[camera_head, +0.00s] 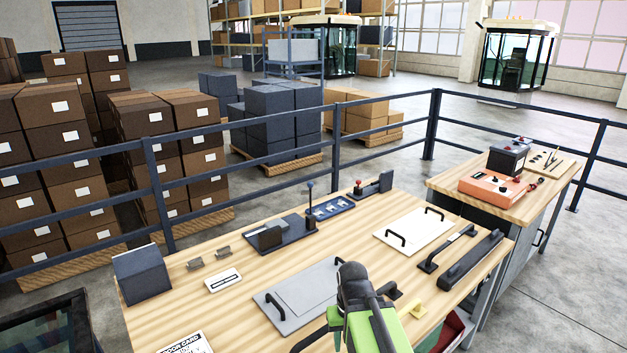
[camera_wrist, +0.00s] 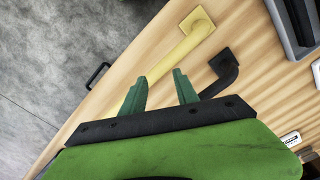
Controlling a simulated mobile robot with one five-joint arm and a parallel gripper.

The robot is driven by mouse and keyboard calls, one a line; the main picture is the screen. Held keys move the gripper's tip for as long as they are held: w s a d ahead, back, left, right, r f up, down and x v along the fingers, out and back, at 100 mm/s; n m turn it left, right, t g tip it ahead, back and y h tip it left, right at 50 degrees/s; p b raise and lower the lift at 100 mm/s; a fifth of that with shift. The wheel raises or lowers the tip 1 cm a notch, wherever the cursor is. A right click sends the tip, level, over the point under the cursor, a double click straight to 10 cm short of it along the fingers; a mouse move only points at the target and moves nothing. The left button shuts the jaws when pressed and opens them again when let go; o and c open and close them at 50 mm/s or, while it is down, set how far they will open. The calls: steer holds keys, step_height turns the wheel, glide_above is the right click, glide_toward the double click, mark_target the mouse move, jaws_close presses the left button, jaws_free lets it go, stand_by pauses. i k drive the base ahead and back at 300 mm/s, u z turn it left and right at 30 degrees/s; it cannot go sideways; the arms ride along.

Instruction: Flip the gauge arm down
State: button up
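No part labelled as a gauge arm shows. In the wrist view a yellow handle (camera_wrist: 178,52) passes by the left fingertip, and a black handle (camera_wrist: 225,72) lies right of the right fingertip. I cannot tell whether the fingers touch either. The fingertips are hidden in the head view.
The wooden bench (camera_head: 190,315) also holds a grey plate with handles (camera_head: 304,290), a cream plate (camera_head: 413,231), a dark sloped box (camera_head: 141,273) and a blue tray (camera_head: 331,207). A navy railing (camera_head: 290,112) runs behind. A second bench carries an orange box (camera_head: 499,186).

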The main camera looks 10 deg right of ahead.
mark_target(311, 183)
steer(key=u, duration=1.55)
steer(key=k, duration=0.1)
steer(key=u, duration=2.9)
steer(key=k, duration=2.35)
steer(key=z, duration=0.65)
